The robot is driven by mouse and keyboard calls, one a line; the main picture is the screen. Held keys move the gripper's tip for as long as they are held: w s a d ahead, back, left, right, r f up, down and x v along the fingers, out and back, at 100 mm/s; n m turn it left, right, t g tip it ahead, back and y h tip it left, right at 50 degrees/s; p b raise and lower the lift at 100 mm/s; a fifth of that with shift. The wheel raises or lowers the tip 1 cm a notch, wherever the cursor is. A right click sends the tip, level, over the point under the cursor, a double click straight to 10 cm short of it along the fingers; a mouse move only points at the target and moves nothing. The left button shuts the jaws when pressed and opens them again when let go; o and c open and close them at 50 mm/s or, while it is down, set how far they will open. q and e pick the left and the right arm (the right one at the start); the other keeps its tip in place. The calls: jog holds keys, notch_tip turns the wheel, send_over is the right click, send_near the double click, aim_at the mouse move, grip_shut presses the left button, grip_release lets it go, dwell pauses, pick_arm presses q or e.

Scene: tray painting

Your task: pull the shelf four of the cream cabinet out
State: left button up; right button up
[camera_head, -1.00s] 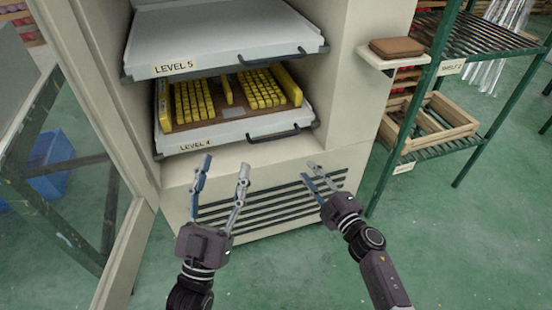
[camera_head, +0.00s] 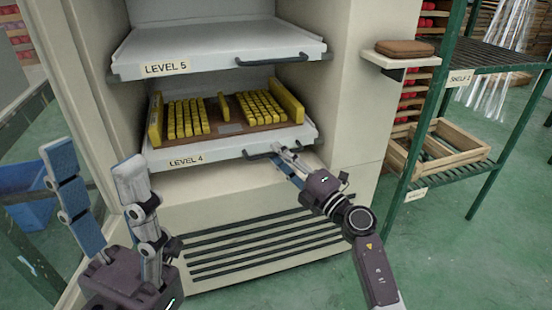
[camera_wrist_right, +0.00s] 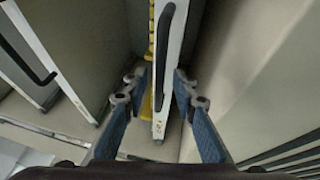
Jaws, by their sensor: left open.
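Shelf four (camera_head: 235,148) of the cream cabinet (camera_head: 350,120) is a white tray labelled LEVEL 4. It carries a brown board (camera_head: 225,128) with rows of yellow blocks. Its black handle (camera_head: 258,155) is on the right part of the front. My right gripper (camera_head: 282,160) is at the right end of this handle. In the right wrist view its fingers (camera_wrist_right: 161,78) are spread apart, one on each side of the shelf front (camera_wrist_right: 162,125) and the handle (camera_wrist_right: 164,35). Contact cannot be told. My left gripper (camera_head: 94,162) is open and empty, low on the left in front of the cabinet.
Shelf five (camera_head: 220,50) with its own handle is just above. A small side ledge (camera_head: 400,58) with a brown case (camera_head: 404,47) juts out at right. A green rack (camera_head: 440,110) with a wooden crate (camera_head: 440,150) stands beyond. The vented base (camera_head: 265,240) is below.

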jog(key=shift+x, duration=0.8)
grip_shut()
